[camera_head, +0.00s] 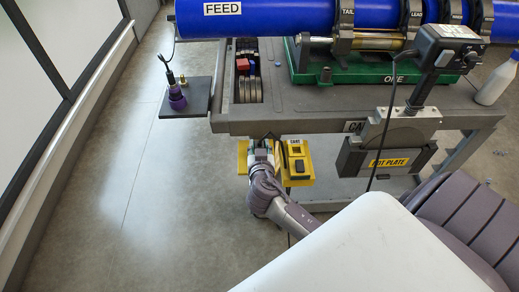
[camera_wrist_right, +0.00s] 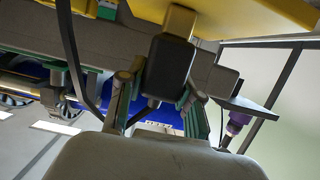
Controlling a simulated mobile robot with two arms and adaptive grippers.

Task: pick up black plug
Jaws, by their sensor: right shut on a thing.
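The black plug (camera_wrist_right: 168,70) shows in the right wrist view between the two fingers of my right gripper (camera_wrist_right: 158,95), which is shut on it. The plug's upper end meets a yellow part (camera_wrist_right: 180,20); I cannot tell whether it is still seated there. In the head view my right gripper (camera_head: 262,148) is below the cart's front edge, just left of the yellow box (camera_head: 304,160) labelled CART. The plug cannot be made out clearly in that view. My left gripper is not in view.
The grey cart (camera_head: 300,118) overhangs the gripper. The hot plate (camera_head: 387,160) hangs to the right, with a black cable (camera_head: 391,110). A side shelf (camera_head: 199,100) bears a purple piece (camera_head: 176,95). A white bottle (camera_head: 496,82) stands right. The floor at left is clear.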

